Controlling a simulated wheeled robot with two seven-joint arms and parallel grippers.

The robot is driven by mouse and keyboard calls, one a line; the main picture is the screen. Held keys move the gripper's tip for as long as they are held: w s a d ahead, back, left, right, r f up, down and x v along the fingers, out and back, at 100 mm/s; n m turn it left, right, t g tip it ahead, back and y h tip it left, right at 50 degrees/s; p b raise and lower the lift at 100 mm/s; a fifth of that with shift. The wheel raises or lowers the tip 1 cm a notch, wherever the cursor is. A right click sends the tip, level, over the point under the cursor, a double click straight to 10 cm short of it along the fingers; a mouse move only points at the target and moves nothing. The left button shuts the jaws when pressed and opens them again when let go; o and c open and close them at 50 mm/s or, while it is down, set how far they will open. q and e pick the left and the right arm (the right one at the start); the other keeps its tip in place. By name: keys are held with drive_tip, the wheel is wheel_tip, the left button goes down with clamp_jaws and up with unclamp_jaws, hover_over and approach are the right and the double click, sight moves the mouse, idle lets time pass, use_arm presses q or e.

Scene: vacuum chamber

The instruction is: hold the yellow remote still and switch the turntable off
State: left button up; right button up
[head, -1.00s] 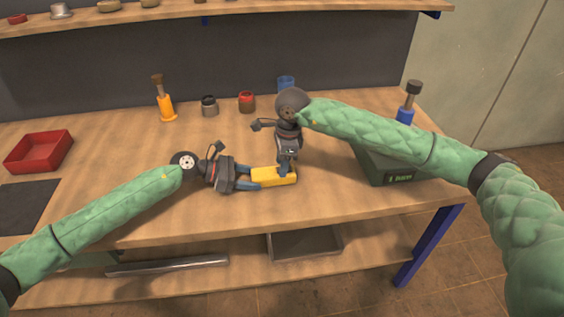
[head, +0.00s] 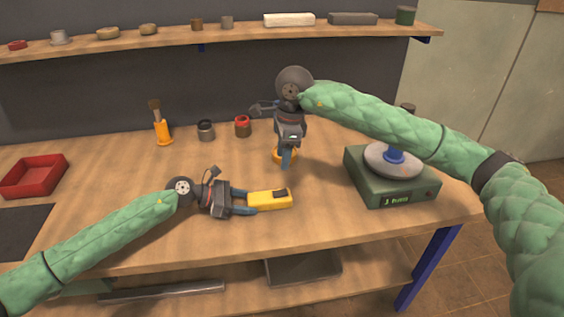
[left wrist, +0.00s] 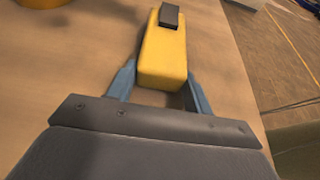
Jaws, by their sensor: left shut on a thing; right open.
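The yellow remote (head: 262,201) lies on the bench with a dark button (head: 281,193) near its right end. My left gripper (head: 246,202) is shut on the remote's left end. In the left wrist view the remote (left wrist: 163,55) sits between the blue fingers (left wrist: 158,88), its dark button (left wrist: 169,15) at the far end. My right gripper (head: 287,160) is open and empty, raised above and behind the remote, apart from it. The turntable (head: 392,192) is a green box with a grey disc, at the right; a blue-based item (head: 394,155) stands on the disc, partly hidden by my right arm.
An orange item (head: 277,154) stands behind my right gripper, partly hidden. A red tray (head: 33,178) is at the left. An orange-handled brush (head: 162,130), a grey jar (head: 206,130) and a red jar (head: 242,126) stand at the back. The bench's front middle is clear.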

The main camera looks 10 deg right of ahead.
idle(0.3)
use_arm(q)
drive_tip(key=o, duration=1.2)
